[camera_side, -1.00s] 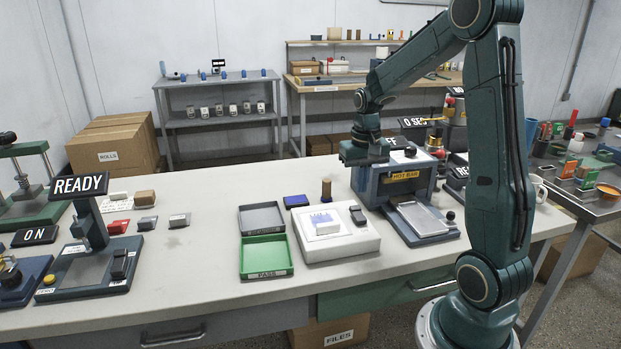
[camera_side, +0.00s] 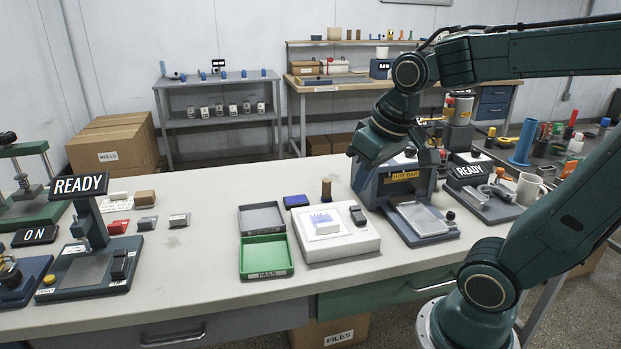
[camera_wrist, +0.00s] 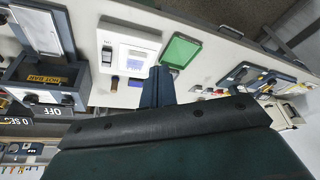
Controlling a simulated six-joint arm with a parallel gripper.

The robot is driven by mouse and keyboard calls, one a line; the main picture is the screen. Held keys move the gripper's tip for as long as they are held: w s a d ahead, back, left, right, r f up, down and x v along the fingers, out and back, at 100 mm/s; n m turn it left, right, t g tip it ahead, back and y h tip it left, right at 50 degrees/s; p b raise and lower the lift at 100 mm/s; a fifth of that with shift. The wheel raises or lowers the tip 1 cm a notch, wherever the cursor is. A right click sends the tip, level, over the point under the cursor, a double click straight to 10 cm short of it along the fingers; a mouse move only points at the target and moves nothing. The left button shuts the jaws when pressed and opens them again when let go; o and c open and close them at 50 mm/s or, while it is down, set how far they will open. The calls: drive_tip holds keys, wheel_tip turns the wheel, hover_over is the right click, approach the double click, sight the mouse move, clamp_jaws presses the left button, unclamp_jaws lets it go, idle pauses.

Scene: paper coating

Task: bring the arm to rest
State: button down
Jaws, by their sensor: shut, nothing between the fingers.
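My gripper (camera_side: 366,160) hangs at the end of my bent arm, over the left front of the hot bar machine (camera_side: 403,178) in the side view. I cannot tell whether it touches the machine. In the wrist view the fingers of my gripper (camera_wrist: 158,78) are together and hold nothing. The hot bar machine (camera_wrist: 45,82) lies to the left there, and a white scale-like device (camera_wrist: 118,58) and the green tray (camera_wrist: 181,50) lie beyond the fingertips.
On the bench (camera_side: 200,255) stand the white device (camera_side: 345,246), the green PASS tray (camera_side: 266,258), a grey tray (camera_side: 262,218) and a READY press (camera_side: 92,265). A mug (camera_side: 530,188) stands at right. The bench's front left-middle is clear.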

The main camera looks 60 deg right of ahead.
drive_tip(key=s+a+n+t, duration=0.1)
drive_tip(key=s+a+n, duration=0.1)
drive_tip(key=s+a, duration=0.2)
drive_tip(key=shift+s+a+r+n+t+y, duration=0.2)
drive_tip(key=shift+s+r+n+t+y, duration=0.15)
drive_tip(key=shift+s, duration=0.4)
